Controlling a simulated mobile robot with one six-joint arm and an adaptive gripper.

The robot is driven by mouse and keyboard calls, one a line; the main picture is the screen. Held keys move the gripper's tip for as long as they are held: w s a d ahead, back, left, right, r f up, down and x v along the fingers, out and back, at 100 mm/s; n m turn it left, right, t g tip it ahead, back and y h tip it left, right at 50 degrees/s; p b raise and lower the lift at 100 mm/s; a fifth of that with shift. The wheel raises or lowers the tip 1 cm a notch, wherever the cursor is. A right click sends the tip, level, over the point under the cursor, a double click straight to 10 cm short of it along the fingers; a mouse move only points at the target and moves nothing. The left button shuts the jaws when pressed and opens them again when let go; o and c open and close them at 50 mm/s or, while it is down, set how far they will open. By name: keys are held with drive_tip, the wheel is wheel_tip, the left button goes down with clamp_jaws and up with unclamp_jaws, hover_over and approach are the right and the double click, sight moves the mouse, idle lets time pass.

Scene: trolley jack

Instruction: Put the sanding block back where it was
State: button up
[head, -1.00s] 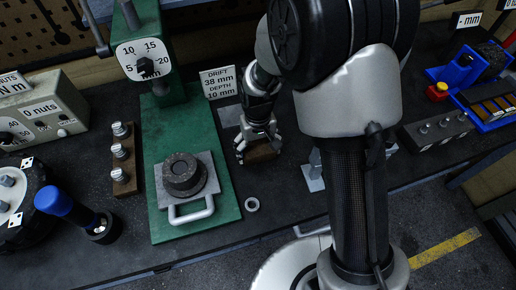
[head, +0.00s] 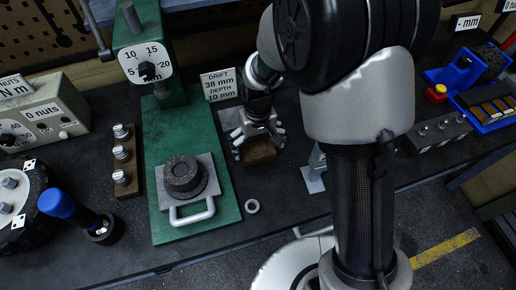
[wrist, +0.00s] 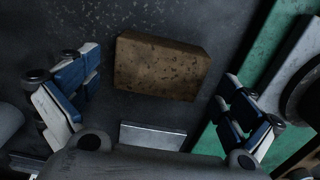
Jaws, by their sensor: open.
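The sanding block (head: 260,154) is a brown, speckled rectangular block lying on the dark bench, right of the green press base. It shows whole in the wrist view (wrist: 161,66), lying flat. My gripper (head: 257,139) is open just above and behind the block in the head view. In the wrist view my gripper (wrist: 156,106) has its blue-padded fingers spread wide to the left and right of the block. Both fingers are apart from the block and nothing is held.
The green press base (head: 226,205) with a round dark part (head: 184,177) on a handled plate stands close left of the block. A metal ring (head: 252,206) lies in front. A sign (head: 219,85) stands behind. A blue tray (head: 487,105) is far right.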

wheel_tip(320, 180, up, 9)
drive_tip(key=p, duration=0.2)
wheel_tip(320, 180, up, 11)
drive_tip(key=m+t, duration=0.1)
drive_tip(key=t, duration=0.1)
hover_over(258, 150)
drive_tip(key=s+d, duration=0.6)
drive_tip(key=d, duration=0.1)
drive_tip(key=s+d+r+m+t, duration=0.1)
drive_tip(key=s+d+r, duration=0.1)
drive_tip(key=s, duration=0.4)
drive_tip(key=s+d+r+m+t, duration=0.1)
drive_tip(key=s+d+r, duration=0.2)
drive_tip(key=s, duration=0.4)
drive_tip(key=shift+s+d+r+t, duration=0.2)
drive_tip(key=shift+s+d+t, duration=0.1)
drive_tip(key=shift+d, duration=0.05)
